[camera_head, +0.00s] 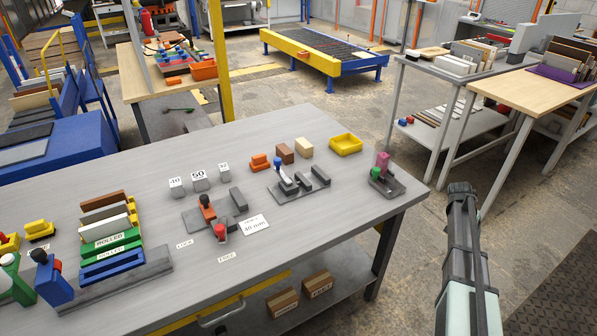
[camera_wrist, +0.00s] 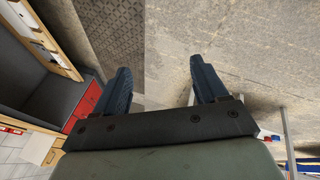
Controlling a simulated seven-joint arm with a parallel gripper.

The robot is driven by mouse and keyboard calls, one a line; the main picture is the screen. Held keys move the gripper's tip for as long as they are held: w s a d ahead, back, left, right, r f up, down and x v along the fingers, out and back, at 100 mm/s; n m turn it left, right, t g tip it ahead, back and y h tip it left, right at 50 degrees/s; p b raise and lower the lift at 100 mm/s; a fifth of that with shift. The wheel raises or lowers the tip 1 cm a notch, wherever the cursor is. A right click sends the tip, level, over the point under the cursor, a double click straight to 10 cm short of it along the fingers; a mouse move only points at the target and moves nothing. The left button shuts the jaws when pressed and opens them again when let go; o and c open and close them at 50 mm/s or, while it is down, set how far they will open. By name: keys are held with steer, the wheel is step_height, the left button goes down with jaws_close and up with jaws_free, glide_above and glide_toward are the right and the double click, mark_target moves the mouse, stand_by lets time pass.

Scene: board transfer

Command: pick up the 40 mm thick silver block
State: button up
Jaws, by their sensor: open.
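The silver block marked 40 (camera_head: 178,191) is small and stands on the grey workbench (camera_head: 120,170), leftmost in a row of three. Beside it stand the silver block marked 50 (camera_head: 200,185) and a third silver block (camera_head: 225,176), whose label is too small to read surely. My gripper (camera_wrist: 163,84) is open and empty in the wrist view, with two dark fingers apart above bare floor. In the head view my arm is at the right, off the bench's right end and far from the blocks. The wrist view does not show the blocks.
A card reading 40 mm (camera_head: 254,225) lies in front of the blocks, near a fixture with a red knob (camera_head: 221,229). Orange, brown and tan blocks (camera_head: 285,153) and a yellow tray (camera_head: 346,144) stand behind. Colored boards (camera_head: 110,240) stand in a rack at left.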

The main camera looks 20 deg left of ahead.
steer(key=w+d+r+m+t+h, duration=0.1)
steer(key=w+r, duration=0.5)
steer(key=r, duration=0.5)
steer(key=w+d+r+m+t, duration=0.1)
steer(key=w+r, duration=0.6)
steer(key=r, duration=0.3)
steer(key=w+a+r+n+t+y, duration=0.1)
steer(key=w+a+r, duration=0.2)
steer(key=a, duration=0.7)
steer(key=w+a+r+n, duration=0.2)
steer(key=w+a+r, duration=0.2)
steer(key=a, duration=0.7)
steer(key=s+a+f+n+g+y, duration=0.1)
steer(key=s+a+n+y, duration=0.2)
steer(key=a, duration=2)
steer(key=s+a+f+n+y, duration=0.1)
steer(key=s+a+n, duration=0.3)
steer(key=a, duration=1.9)
steer(key=n+g+y, duration=0.1)
steer(key=n+g, duration=0.2)
steer(key=n, duration=0.2)
glide_above(175, 182)
steer(key=f, duration=0.9)
steer(key=shift+a+f, duration=0.3)
steer(key=shift+a, duration=0.1)
steer(key=shift+d+f, duration=0.2)
steer(key=shift+f, duration=1.05)
steer(key=shift+d+f, duration=0.2)
steer(key=shift+f, duration=1.05)
